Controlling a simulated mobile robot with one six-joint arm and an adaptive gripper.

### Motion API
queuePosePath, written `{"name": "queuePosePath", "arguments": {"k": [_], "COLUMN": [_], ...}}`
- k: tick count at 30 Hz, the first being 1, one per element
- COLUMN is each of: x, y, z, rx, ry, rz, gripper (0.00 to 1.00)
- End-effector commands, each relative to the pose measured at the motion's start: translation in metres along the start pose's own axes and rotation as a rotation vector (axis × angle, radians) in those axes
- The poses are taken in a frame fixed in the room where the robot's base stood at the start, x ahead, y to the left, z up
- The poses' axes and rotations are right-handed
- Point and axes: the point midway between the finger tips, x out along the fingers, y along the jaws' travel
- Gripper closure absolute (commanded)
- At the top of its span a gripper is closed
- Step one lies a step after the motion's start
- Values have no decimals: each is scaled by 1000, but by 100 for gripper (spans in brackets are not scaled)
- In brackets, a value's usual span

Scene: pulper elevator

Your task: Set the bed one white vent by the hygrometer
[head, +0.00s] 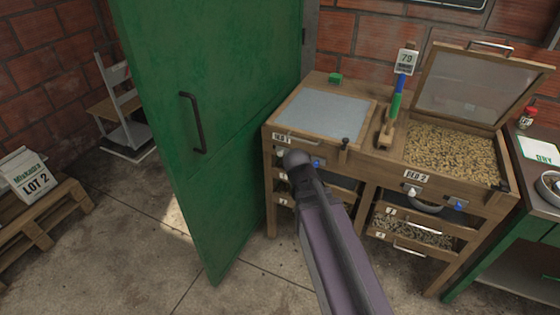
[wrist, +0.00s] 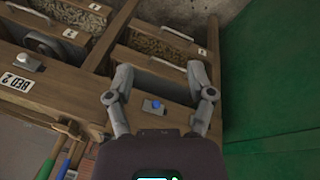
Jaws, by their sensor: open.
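Bed one is the left drying bed (head: 322,113), with its grey mesh lid shut and its label (head: 282,137) on the front. Its blue vent slider (head: 316,162) shows beside my arm, and a pale spot left of my arm may be its white vent, mostly hidden. The hygrometer (head: 407,60) stands on a post between the beds and reads 79. In the wrist view, which is upside down, my open, empty gripper (wrist: 160,76) is before bed one's front, with the blue vent (wrist: 156,104) between its fingers. The white vent is not clear there.
Bed two (head: 450,150) has its lid up and holds beans; its white vent (head: 412,190) and blue vent (head: 459,205) are on its front. Drawers with handles lie below. The green door (head: 215,110) stands close on the left. A green-framed table (head: 538,150) is at right.

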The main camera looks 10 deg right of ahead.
Motion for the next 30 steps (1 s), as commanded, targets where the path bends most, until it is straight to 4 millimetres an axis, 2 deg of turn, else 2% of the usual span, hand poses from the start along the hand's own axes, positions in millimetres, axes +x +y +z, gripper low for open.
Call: {"name": "queuePosePath", "arguments": {"k": [1, 12, 20, 30], "x": [18, 62, 82, 97], "y": [-4, -16, -34, -73], "z": [-8, -60, -97, -140], "rx": [26, 217, 323, 416], "ry": [30, 299, 523, 838], "rz": [33, 229, 306, 326], "gripper": [31, 31, 31, 31]}}
